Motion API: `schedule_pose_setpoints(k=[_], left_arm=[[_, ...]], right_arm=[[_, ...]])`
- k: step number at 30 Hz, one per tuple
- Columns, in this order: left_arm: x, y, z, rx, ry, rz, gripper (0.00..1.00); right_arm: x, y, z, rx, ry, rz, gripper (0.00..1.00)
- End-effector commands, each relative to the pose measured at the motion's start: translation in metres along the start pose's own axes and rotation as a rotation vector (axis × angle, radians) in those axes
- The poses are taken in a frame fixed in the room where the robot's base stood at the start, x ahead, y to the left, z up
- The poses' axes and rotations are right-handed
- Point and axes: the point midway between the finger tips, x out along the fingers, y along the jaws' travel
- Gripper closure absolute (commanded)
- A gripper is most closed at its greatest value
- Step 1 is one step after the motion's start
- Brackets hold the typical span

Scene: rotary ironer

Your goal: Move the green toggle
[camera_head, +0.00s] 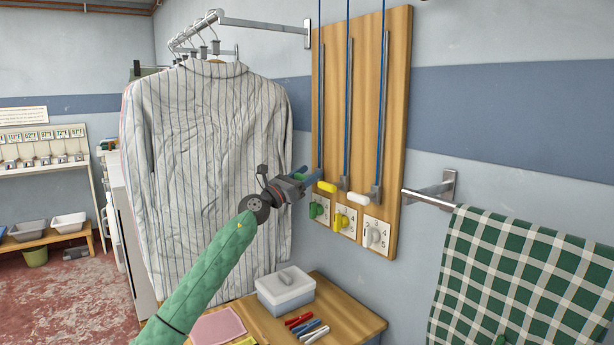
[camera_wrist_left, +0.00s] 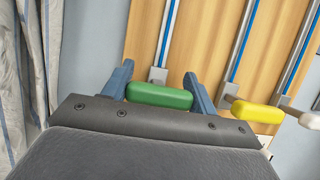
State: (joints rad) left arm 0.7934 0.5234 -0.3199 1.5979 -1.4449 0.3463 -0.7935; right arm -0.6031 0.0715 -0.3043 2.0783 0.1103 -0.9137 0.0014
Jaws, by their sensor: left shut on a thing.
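The green toggle (camera_wrist_left: 158,95) is a rounded bar between the blue fingers of my left gripper (camera_wrist_left: 162,86) in the left wrist view. The gripper is shut on it. It sits at a metal rail with a blue cord on the wooden board (camera_head: 396,110). In the head view my left gripper (camera_head: 309,175) reaches the left rail of the board and mostly hides the toggle; only a bit of green shows. My right gripper is not in view.
A yellow toggle (camera_head: 327,187) and a white toggle (camera_head: 358,199) sit on the rails to the right. Numbered dials in green (camera_head: 316,210), yellow (camera_head: 341,220) and white (camera_head: 374,235) are below. A striped shirt (camera_head: 200,150) hangs left; a checked towel (camera_head: 520,280) hangs right.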

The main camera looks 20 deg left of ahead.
Motion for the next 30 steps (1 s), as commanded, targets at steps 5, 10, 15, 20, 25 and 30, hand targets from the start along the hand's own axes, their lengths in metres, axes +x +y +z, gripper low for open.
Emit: schedule_pose_setpoints(k=[5, 10, 15, 20, 25, 30], left_arm=[[-0.002, -0.001, -0.007, -0.002, 0.008, -0.002, 0.34], [-0.001, -0.001, -0.005, -0.002, 0.006, -0.001, 0.20], [-0.001, -0.001, -0.004, -0.001, 0.005, -0.001, 0.20], [-0.012, 0.001, -0.006, 0.000, 0.006, 0.001, 0.20], [-0.038, 0.000, -0.007, -0.001, 0.007, 0.000, 0.20], [-0.062, 0.000, -0.006, -0.001, 0.007, 0.000, 0.20]], right_arm=[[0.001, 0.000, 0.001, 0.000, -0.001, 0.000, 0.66], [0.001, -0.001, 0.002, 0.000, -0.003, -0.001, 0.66], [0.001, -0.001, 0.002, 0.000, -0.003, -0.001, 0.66], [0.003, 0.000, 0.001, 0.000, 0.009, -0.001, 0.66], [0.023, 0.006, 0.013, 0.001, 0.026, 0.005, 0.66], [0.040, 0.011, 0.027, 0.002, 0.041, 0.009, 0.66]])
